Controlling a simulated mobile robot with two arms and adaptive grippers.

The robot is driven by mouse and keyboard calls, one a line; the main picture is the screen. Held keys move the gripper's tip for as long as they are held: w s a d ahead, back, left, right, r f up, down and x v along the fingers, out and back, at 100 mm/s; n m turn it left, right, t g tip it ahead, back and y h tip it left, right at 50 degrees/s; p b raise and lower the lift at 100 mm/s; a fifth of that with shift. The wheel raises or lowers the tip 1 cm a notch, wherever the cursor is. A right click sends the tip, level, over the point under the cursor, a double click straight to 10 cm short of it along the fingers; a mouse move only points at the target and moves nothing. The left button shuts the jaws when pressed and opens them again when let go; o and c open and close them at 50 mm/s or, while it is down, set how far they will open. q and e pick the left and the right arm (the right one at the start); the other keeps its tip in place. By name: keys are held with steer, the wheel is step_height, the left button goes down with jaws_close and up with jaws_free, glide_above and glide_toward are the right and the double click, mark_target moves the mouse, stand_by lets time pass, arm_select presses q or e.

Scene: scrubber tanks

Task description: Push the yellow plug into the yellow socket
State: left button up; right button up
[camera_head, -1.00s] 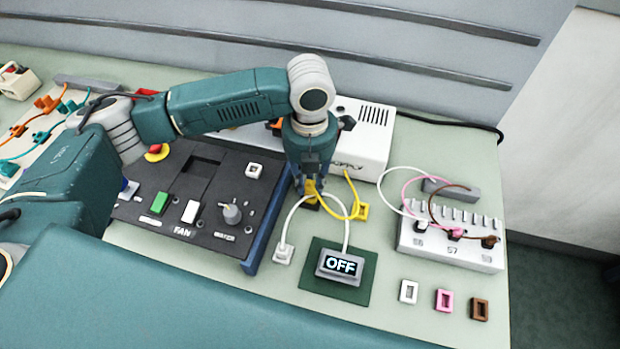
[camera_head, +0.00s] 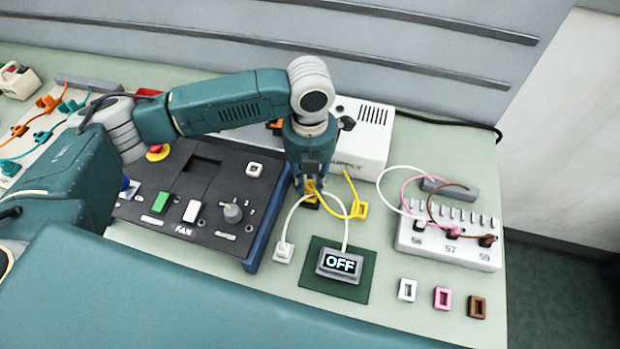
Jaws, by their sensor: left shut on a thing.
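The yellow plug (camera_head: 312,187) is between the fingertips of my left gripper (camera_head: 311,183), which points down and is shut on it. The fingers hide part of the plug. A yellow cable (camera_head: 353,190) loops from the plug side toward the white supply box. Just below the plug is a small dark block (camera_head: 308,205); I cannot tell whether the plug is seated in it or only touching it. A yellow square piece with an opening (camera_head: 361,211) lies to the right of the gripper; I cannot tell if it is the yellow socket. My right gripper is not in view.
A black control panel (camera_head: 190,190) stands left of my gripper. The supply box (camera_head: 365,140) is behind it. A display reading OFF (camera_head: 339,263) sits on a green mat (camera_head: 318,285) in front. A white terminal block (camera_head: 450,247) with wires stands to the right.

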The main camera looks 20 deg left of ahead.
arm_select(q)
steer(key=shift+f, duration=0.15)
steer(key=shift+f+b, duration=0.35)
steer(key=shift+f, duration=0.45)
steer(key=o, duration=1.1)
steer(key=shift+o, duration=0.4)
steer(key=o, duration=0.4)
step_height(320, 180, up, 9)
steer(key=p, duration=0.9)
steer(key=shift+f, duration=0.25)
